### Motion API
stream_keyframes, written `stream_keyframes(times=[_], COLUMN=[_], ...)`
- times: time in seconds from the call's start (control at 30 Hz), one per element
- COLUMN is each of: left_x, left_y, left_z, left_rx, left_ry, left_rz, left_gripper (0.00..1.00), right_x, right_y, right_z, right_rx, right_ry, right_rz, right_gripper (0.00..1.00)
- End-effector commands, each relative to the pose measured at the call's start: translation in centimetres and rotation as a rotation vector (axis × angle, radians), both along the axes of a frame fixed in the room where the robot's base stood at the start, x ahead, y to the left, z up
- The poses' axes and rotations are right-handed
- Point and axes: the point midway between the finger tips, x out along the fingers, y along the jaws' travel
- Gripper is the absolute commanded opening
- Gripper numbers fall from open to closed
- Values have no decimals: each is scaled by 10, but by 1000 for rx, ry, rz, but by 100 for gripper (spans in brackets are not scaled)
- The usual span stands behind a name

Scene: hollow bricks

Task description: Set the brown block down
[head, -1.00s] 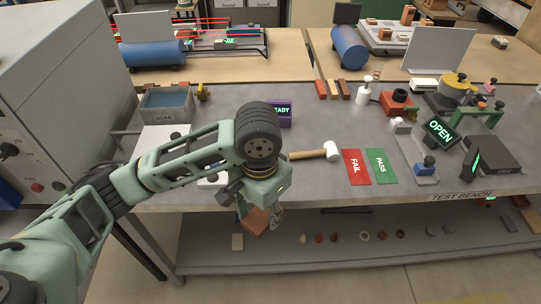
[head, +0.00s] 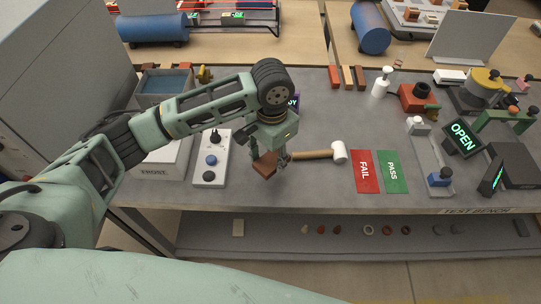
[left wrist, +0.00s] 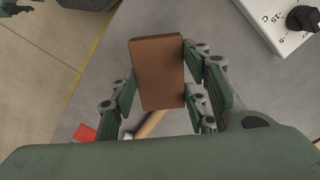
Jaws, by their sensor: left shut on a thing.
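The brown block (head: 264,165) is in my left gripper (head: 270,160), over the front part of the grey bench in the head view. In the left wrist view the brown block (left wrist: 158,72) sits between the green fingers of the left gripper (left wrist: 160,88), which are shut on it. The grey bench top (head: 300,185) shows beneath. I cannot tell how large the gap between block and bench is. My right gripper is in neither view.
A white-headed mallet (head: 338,152) lies just right of the block. The red FAIL card (head: 366,172) and green PASS card (head: 392,172) lie further right. A white control box (head: 211,158) with knobs stands to the left. Bare bench lies in front of the mallet.

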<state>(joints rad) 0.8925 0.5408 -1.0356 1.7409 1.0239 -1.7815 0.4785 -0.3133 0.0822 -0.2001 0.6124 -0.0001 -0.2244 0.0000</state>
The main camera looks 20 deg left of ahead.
Motion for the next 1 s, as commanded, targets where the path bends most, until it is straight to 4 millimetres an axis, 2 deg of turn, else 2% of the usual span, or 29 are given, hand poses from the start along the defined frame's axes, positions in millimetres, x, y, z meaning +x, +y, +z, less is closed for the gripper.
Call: stream_keyframes(times=[0.1,0.2,0.33,0.47,0.63,1.0], left_x=[20,29,33,32,32,32], left_y=[9,12,14,15,14,14], left_z=[-11,-17,-24,-42,-59,-64], left_rx=[1,0,0,0,0,-1], left_ry=[0,-1,-1,1,-2,-3], left_rz=[3,1,-1,-1,-2,-1], left_gripper=[11,11,11,11,11,11], right_x=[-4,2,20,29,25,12], right_y=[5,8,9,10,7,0], right_z=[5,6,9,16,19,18], right_rx=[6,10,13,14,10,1], right_ry=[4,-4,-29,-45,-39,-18], right_rz=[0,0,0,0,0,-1], right_gripper=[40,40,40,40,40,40])
